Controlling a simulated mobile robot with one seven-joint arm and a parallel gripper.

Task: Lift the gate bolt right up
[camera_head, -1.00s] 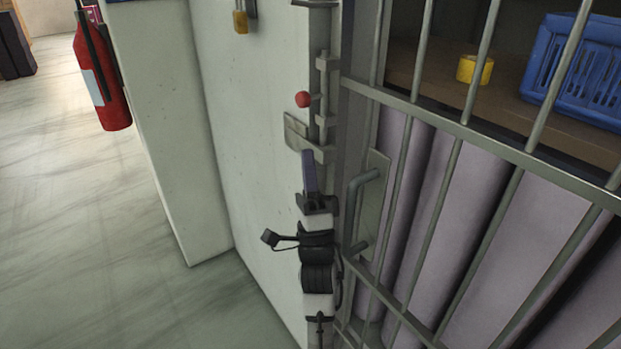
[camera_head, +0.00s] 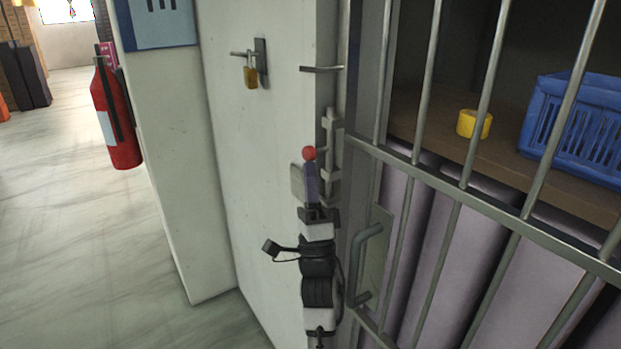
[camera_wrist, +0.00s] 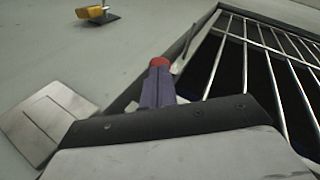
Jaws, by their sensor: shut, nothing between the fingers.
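The gate bolt (camera_head: 331,151) is an upright grey rod in guides beside the barred gate, with a red ball knob (camera_head: 309,153) on its side. A plain bracket (camera_head: 322,69) sticks out above the bolt's top, with a gap between. My gripper (camera_head: 310,172) points upward with its purple-grey fingers shut and empty. Its fingertips are just under the knob and partly overlap it in the head view. In the wrist view the knob (camera_wrist: 159,62) shows right at the tips of the shut fingers (camera_wrist: 158,82). I cannot tell whether they touch. The lower guide is partly hidden behind the fingers.
A brass padlock (camera_head: 250,77) hangs from a hasp on the pale wall. The gate handle (camera_head: 364,262) is right of my wrist. Behind the bars are a yellow roll (camera_head: 473,124) and a blue basket (camera_head: 578,130). A fire extinguisher (camera_head: 116,115) hangs at left.

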